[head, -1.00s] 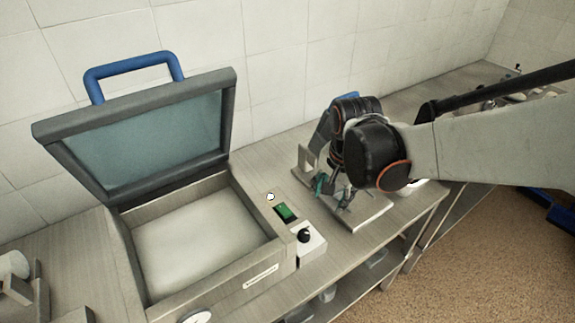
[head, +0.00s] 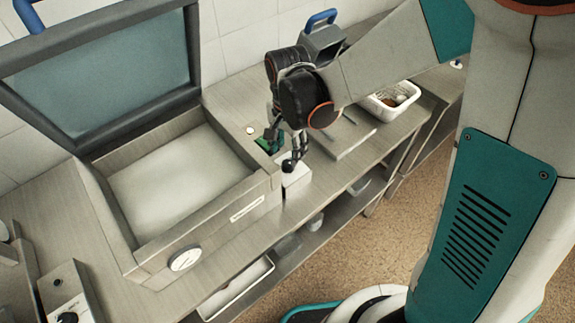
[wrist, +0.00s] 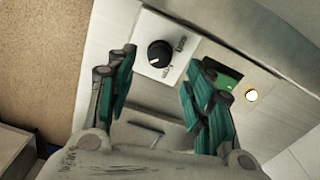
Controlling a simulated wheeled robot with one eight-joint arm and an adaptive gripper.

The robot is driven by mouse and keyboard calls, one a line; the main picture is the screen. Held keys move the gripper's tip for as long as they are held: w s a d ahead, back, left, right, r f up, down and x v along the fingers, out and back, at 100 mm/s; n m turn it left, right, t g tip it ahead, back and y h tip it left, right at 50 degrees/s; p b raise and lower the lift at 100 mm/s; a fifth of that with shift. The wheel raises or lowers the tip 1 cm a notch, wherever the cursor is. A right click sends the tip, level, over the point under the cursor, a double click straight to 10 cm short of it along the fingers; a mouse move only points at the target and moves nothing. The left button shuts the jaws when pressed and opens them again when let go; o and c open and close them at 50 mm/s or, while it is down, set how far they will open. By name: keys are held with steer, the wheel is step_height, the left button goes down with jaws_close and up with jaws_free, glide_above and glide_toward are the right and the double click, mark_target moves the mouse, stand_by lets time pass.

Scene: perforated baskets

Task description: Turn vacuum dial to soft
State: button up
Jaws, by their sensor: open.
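The dial is a black knob (head: 288,165) on a small white box (head: 297,182) at the right side of the vacuum machine. In the wrist view the knob (wrist: 160,54) has a pale pointer mark and small printed labels beside it, too blurred to read surely. My gripper (head: 283,148) is just above and behind the knob in the head view. In the wrist view my gripper (wrist: 160,68) is open, its green-padded fingers apart on either side of the knob's line. No contact with the knob shows.
The vacuum machine (head: 262,190) has its lid (head: 105,75) raised. A green switch (head: 266,145) and a round light button (head: 250,130) sit close to the fingers. A flat plate (head: 350,138) and white perforated basket (head: 405,90) stand to the right. Another dial box (head: 62,285) is at lower left.

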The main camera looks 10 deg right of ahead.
mark_target(288, 163)
step_height(288, 163, down, 6)
steer(key=b, duration=0.3)
steer(key=shift+c, duration=0.3)
steer(key=c, duration=1)
